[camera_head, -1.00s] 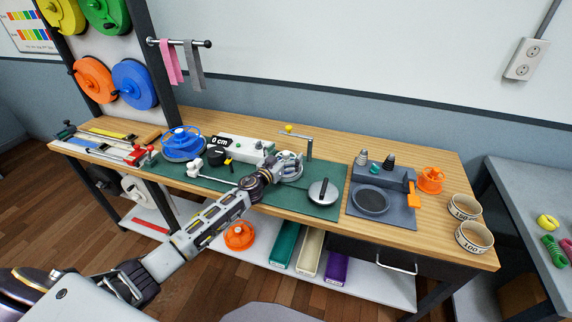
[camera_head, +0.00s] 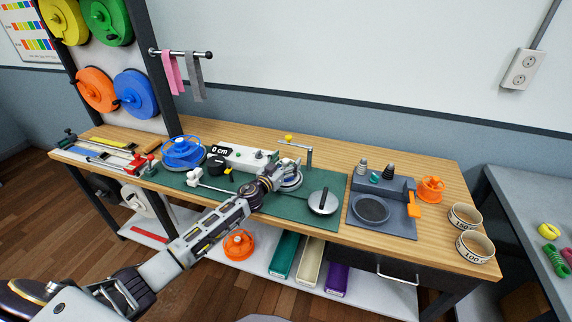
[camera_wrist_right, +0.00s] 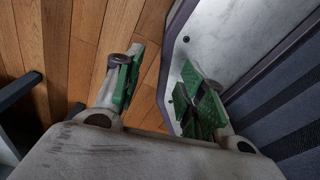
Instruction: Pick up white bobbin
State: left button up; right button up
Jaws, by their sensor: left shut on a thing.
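My left gripper (camera_head: 284,172) is over the green mat (camera_head: 240,198) on the bench. It is shut on a pale round thing with a grey-white rim (camera_head: 292,184), which looks like the white bobbin. The fingers and wrist hide part of it, and I cannot tell whether it touches the mat. My right gripper (camera_wrist_right: 160,95) shows in the right wrist view. Its green-padded fingers are wide apart with nothing between them.
A crank arm with a yellow knob (camera_head: 289,137) stands just behind the left gripper. A blue reel (camera_head: 183,152) and a white measuring unit (camera_head: 240,156) are to its left. A round grey lidded piece (camera_head: 323,202) and a grey station (camera_head: 383,210) are to its right.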

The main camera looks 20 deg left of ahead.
pick_arm(q)
notch_tip(320, 180, up, 7)
jog(key=shift+r+p, duration=0.1)
jog(key=shift+p, duration=0.9)
jog(key=shift+r, duration=1)
pick_arm(e)
jog(key=shift+s+a+r, duration=0.15)
jog(key=shift+a+r, duration=0.15)
jog(key=shift+r, duration=0.35)
jog(key=shift+s+a+r, duration=0.15)
jog(key=shift+a+r, duration=0.1)
jog(key=shift+r, duration=0.35)
jog(key=shift+a, duration=0.1)
pick_arm(q)
jog(key=shift+f, duration=0.3)
jog(key=shift+d+f+b, duration=0.15)
jog(key=shift+b, duration=0.2)
pick_arm(e)
jog(key=shift+a+f, duration=0.4)
jog(key=shift+f, duration=0.1)
pick_arm(q)
jog(key=shift+f, duration=0.1)
pick_arm(e)
jog(key=shift+w, duration=0.1)
